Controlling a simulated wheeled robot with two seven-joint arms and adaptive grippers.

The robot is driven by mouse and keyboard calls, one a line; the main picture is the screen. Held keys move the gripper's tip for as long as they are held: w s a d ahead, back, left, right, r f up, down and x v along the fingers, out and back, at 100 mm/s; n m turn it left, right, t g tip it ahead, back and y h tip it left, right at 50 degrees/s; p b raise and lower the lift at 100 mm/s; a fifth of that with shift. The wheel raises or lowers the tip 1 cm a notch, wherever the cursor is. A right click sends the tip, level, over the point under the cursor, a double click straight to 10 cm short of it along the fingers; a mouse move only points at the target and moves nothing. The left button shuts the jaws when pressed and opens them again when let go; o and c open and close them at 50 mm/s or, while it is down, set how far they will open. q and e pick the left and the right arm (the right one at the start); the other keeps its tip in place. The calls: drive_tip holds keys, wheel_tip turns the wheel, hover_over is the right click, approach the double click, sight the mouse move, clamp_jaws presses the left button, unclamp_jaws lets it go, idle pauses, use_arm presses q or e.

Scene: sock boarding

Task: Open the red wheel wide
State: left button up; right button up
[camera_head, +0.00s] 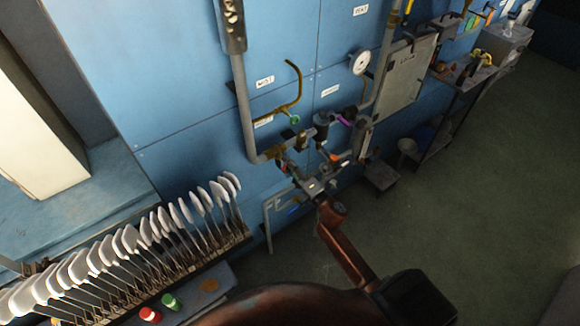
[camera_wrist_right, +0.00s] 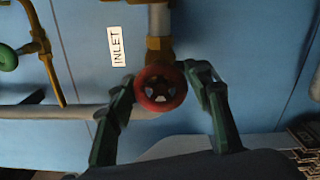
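The red wheel (camera_wrist_right: 160,88) is a small round handwheel with a dark spoked centre, on a brass valve body below a vertical pipe in the right wrist view. My right gripper (camera_wrist_right: 160,74) has one dark green finger at each side of the wheel, with the fingertips against its rim. In the head view my right gripper (camera_head: 290,168) is at the pipework low on the blue wall and hides most of the wheel. An INLET label (camera_wrist_right: 116,46) is on the wall left of the wheel. My left gripper is not in view.
A green wheel (camera_wrist_right: 7,58) is at the left of the wrist view. A gauge (camera_head: 360,62) and a grey cabinet (camera_head: 405,75) are right of the pipes. A rack of white sock boards (camera_head: 130,240) stands at lower left. Open floor (camera_head: 470,210) lies to the right.

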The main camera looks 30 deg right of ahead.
drive_tip(key=o, duration=0.3)
drive_tip(key=s, duration=0.8)
drive_tip(key=s+d, duration=0.1)
drive_tip(key=s, duration=0.3)
idle(0.3)
